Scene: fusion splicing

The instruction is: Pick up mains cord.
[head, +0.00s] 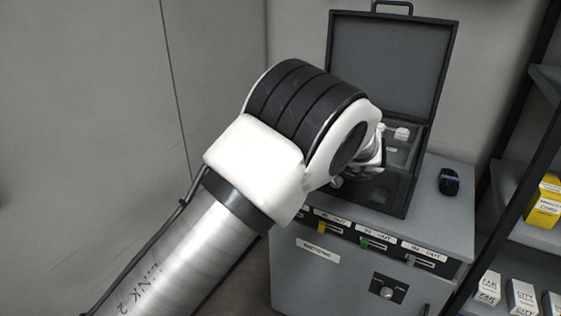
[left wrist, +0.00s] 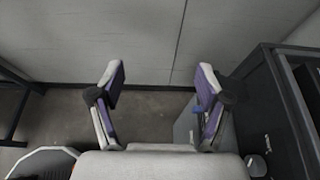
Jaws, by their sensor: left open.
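A small black bundle (head: 449,181), which looks like the coiled mains cord, lies on the right part of the grey cabinet top in the head view. My left arm reaches in from the left, and its wrist is in front of the open black case, left of the bundle and apart from it. The arm hides its fingers in the head view. In the left wrist view my left gripper (left wrist: 160,82) is open, with nothing between its two fingers. My right gripper is not in view.
The open black case (head: 392,62) stands on the grey cabinet (head: 300,280), lid upright. The cabinet front has labelled slots and a knob (head: 387,291). A dark shelf (head: 545,90) with yellow and white boxes stands at the right. A wall is behind.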

